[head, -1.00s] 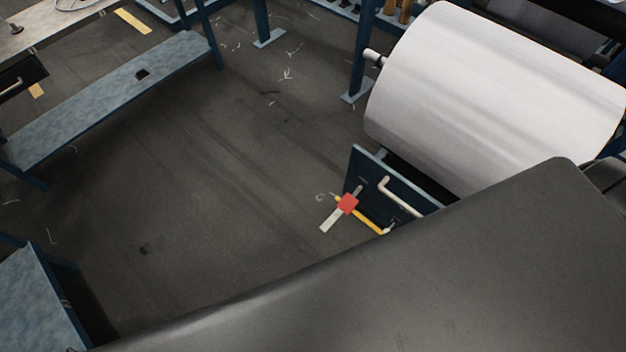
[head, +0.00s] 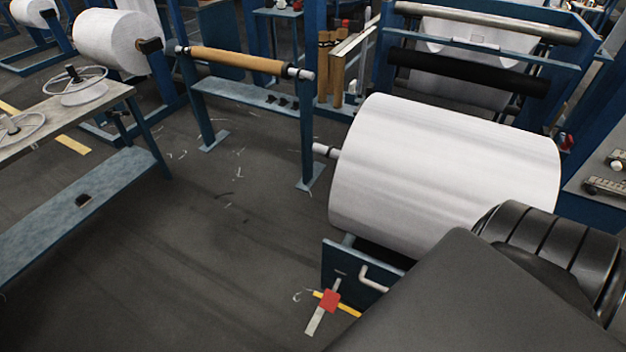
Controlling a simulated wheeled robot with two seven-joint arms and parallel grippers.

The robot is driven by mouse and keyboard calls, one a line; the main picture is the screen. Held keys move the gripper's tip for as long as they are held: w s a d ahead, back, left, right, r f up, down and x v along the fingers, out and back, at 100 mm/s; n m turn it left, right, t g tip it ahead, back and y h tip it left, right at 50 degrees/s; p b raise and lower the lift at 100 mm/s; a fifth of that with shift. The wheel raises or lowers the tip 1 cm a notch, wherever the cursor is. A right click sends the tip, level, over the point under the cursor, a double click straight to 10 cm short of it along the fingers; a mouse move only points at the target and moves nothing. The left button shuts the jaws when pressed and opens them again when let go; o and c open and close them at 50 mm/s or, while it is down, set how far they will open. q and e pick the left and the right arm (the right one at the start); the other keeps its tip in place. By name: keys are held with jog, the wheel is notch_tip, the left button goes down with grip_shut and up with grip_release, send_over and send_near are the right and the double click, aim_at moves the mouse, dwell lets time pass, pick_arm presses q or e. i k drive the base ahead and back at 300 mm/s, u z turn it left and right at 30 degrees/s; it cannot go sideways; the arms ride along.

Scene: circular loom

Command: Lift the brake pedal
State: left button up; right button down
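The likely brake pedal is a small red pad (head: 330,300) on a yellow bar (head: 347,309), low near the floor in the head view. A pale metal strip (head: 316,320) sticks out beside the red pad. They sit at the foot of a dark blue panel (head: 343,273) with a pale bent handle (head: 373,280). The panel stands below the big white fabric roll (head: 445,175). My dark arm and body parts cover the lower right and hide what lies behind them. Neither gripper is in view.
A blue frame with a tan roller (head: 235,60) stands behind, its post (head: 307,130) left of the roll. A workbench (head: 60,125) with wheels on top and a lower shelf (head: 95,195) is at left.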

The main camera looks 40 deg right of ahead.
aim_at(330, 301)
jog(key=i, duration=3.2)
jog(key=z, duration=1.8)
jog(key=i, duration=1.25)
jog(key=z, duration=2.75)
